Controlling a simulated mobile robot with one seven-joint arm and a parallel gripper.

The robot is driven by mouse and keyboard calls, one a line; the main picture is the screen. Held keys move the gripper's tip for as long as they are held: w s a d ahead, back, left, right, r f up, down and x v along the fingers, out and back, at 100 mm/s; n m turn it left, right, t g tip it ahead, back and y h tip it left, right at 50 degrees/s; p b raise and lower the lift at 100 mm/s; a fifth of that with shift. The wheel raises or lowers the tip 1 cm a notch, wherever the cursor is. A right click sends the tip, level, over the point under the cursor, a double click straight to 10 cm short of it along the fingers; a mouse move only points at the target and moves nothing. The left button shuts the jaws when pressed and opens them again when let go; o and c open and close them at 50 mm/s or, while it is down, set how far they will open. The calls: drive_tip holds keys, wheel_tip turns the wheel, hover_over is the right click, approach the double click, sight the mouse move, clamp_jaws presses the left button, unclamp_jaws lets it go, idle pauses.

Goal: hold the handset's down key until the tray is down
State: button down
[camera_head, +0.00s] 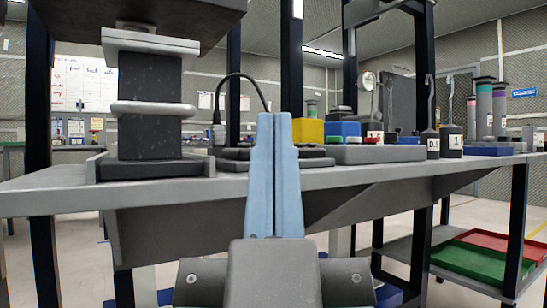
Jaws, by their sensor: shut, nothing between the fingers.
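My gripper (274,116) points up in the middle of the view, its two pale blue fingers shut together with nothing between them. The fingers overlap the bench's front edge in the picture; whether they touch anything is unclear. I cannot pick out the handset or its down key for certain. A flat grey unit (378,154) with small green and red spots behind it lies right of the fingers. I cannot tell which part is the tray; at left a dark block stack (150,135) with pale plates stands in a grey shallow base (100,171).
The grey bench (60,190) spans the view, with dark posts around it. A thin black curved cable (240,76) rises behind the fingers. Yellow (308,130) and blue boxes and labelled weights (451,139) stand at right. Red and green bins (470,262) sit on a lower shelf.

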wheel_tip(320, 180, up, 32)
drive_tip(key=p, duration=3.2)
